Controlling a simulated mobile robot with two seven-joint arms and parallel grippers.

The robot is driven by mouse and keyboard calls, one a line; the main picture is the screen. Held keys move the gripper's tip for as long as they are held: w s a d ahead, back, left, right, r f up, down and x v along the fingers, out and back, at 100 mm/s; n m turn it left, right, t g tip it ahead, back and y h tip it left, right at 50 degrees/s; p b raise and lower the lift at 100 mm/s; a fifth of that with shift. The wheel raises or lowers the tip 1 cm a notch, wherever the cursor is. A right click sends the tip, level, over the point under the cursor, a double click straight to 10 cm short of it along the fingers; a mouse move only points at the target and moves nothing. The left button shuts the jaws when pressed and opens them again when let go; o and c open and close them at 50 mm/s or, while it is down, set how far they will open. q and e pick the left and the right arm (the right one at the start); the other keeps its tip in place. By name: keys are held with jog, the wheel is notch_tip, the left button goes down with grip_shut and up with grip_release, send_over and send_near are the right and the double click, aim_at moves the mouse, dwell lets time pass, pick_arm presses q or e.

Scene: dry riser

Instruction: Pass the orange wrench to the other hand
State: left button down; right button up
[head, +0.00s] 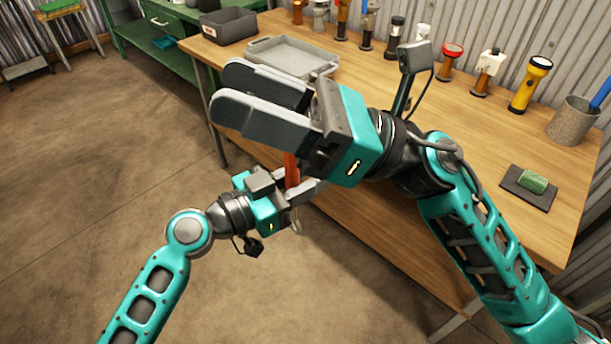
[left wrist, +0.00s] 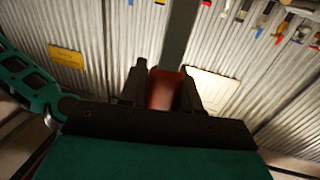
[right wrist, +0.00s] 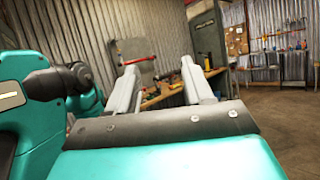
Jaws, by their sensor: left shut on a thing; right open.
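The orange wrench (head: 291,169) is held upright in my left gripper (head: 306,187), in front of the table's near edge. Its orange part also shows between the left fingers in the left wrist view (left wrist: 162,89). My right gripper (head: 222,88) is open and empty, its fingers pointing left. In the head view it lies above the wrench and hides the wrench's upper part. In the right wrist view nothing sits between the right fingers (right wrist: 160,85).
Open floor lies left.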

jog(key=w+d+f+m+t+h, duration=0.2)
jog(key=w+d+f+m+t, duration=0.25)
jog(key=m+t, duration=0.6)
jog(key=w+d+f+m+t+h, duration=0.4)
jog(key=m+t, duration=0.3)
jog(key=m, duration=0.7)
jog(key=w+d+f+m+t+h, duration=0.1)
jog(key=d+f+m+t+h, duration=0.2)
jog(key=f+m, duration=0.35)
jog(key=w+d+f+m+h, duration=0.2)
jog(key=d+f+m+h, duration=0.1)
jog(key=f+m+h, duration=0.3)
jog(key=s+d+f+m+g+h, duration=0.3)
jog(key=s+d+f+m+g, duration=0.1)
jog(key=f, duration=0.7)
jog(key=s+d+f+m+g+h, duration=0.3)
jog(key=s+d+f+m, duration=0.2)
jog(key=s+f+m, duration=0.4)
notch_tip(320, 180, down, 2)
jog(key=shift+s+d+f+m+g, duration=0.15)
jog(key=shift+d+m+g, duration=0.25)
jog(key=shift+m, duration=0.4)
